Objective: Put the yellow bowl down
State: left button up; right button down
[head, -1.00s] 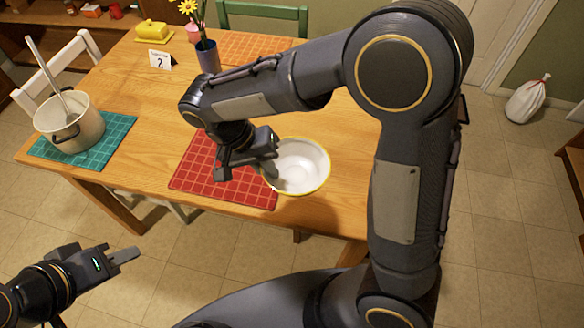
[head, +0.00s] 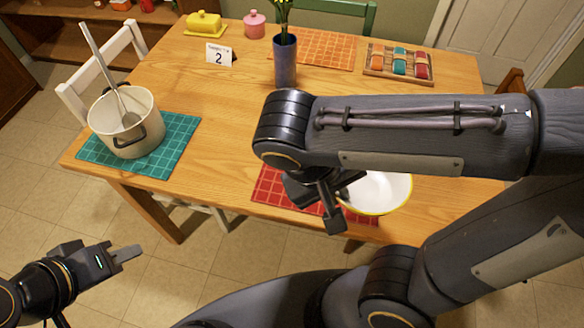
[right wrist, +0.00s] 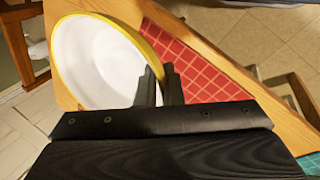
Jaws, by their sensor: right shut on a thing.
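The yellow bowl (head: 378,194), white inside with a yellow rim, is near the front edge of the wooden table, at the right side of the red placemat (head: 272,186). My right gripper (head: 338,200) is shut on the bowl's left rim. The right wrist view also shows the bowl (right wrist: 95,62), with the two fingers (right wrist: 160,85) across its rim. The bowl looks about level and empty. I cannot tell whether its base touches the table. My left gripper (head: 128,254) is away from the table at lower left, holding nothing visible.
A pot with a ladle (head: 126,125) stands on a teal placemat (head: 170,152) at left. A blue vase (head: 285,62), number card (head: 219,55), yellow butter dish (head: 203,24), pink jar (head: 254,25) and a tray of colored rolls (head: 398,62) are farther back. The table's middle is clear.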

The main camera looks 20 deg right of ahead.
jog(key=shift+w+f, duration=0.2)
jog(key=shift+w, duration=0.05)
jog(key=w+f, duration=0.3)
jog(key=w, duration=0.1)
jog(key=w+a+f+b, duration=0.1)
jog(key=w+f, duration=0.1)
jog(key=w, duration=0.2)
jog(key=w+f, duration=0.3)
jog(key=w, duration=0.1)
jog(key=shift+w+a+f, duration=0.2)
jog(key=shift+w+f, duration=0.05)
jog(key=shift+f, duration=0.05)
jog(key=shift+w+f, duration=0.2)
jog(key=shift+f, duration=0.05)
jog(key=shift+w+f+b, duration=0.15)
jog(key=shift+f+b, duration=0.1)
jog(key=shift+f, duration=0.65)
jog(key=shift+w+f+b, duration=0.1)
jog(key=shift+f+b, duration=0.1)
jog(key=shift+f, duration=0.7)
